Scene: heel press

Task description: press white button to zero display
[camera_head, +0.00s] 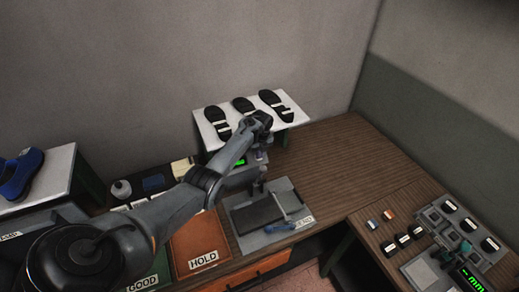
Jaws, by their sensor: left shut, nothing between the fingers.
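My left arm reaches in from the lower left over the bench. My left gripper (262,158) points down, shut and empty, in front of the raised shoe-sole shelf and above the back of a grey plate. A green-lit display (240,162) shows partly behind my arm, near the gripper; its reading is too small and covered to tell. A second display (469,279) at the lower right shows green "mm" characters. I cannot make out a white button; my arm may hide it. My right gripper is not in view.
A white shelf (291,124) holds three dark soles. A grey plate (243,221) with a dark pad and a blue-handled tool lies below the gripper. A brown HOLD mat (198,232) lies left of it. Fixtures (440,215) stand at right; the wood between (345,160) is clear.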

